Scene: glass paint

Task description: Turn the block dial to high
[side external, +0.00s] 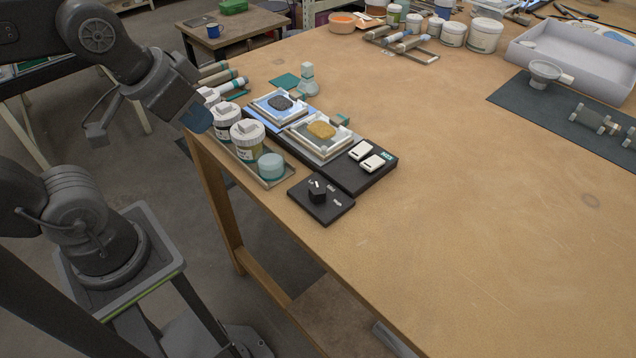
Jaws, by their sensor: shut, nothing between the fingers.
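The block dial (318,193) is a black knob on a flat black square base (327,213) near the table's front-left edge. Its white mark points to the upper left of the knob, on the side away from the label at lower right, which seems to read High. The small lettering is hard to read.
A black panel (347,178) with two pale switches (366,156) lies behind the dial. Framed plates with a dark patch (281,103) and an amber patch (321,130) sit beyond. A tray of jars (247,136) stands left of them. The table (450,220) right of the dial is clear.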

